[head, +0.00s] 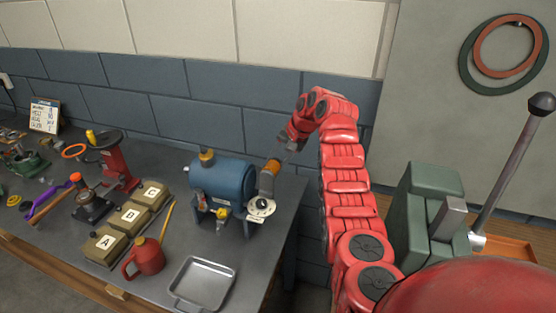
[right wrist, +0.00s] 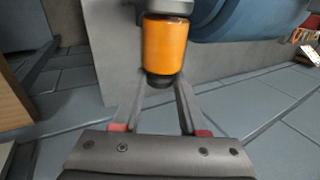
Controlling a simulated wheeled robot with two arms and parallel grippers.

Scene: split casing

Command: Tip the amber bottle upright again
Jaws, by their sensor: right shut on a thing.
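The amber bottle (head: 273,165) is at the right end of the blue motor-like housing (head: 222,180), near the table's right edge. In the right wrist view the bottle (right wrist: 165,45) is orange, with a dark cap end facing my palm. My right gripper (head: 270,174) reaches down to it from the upper right and is shut on it. My left gripper is not in view.
A metal tray (head: 203,284), a red oil can (head: 146,257) and lettered boxes (head: 130,216) stand to the left. A green machine with a lever (head: 430,210) stands at the right. The wall is close behind.

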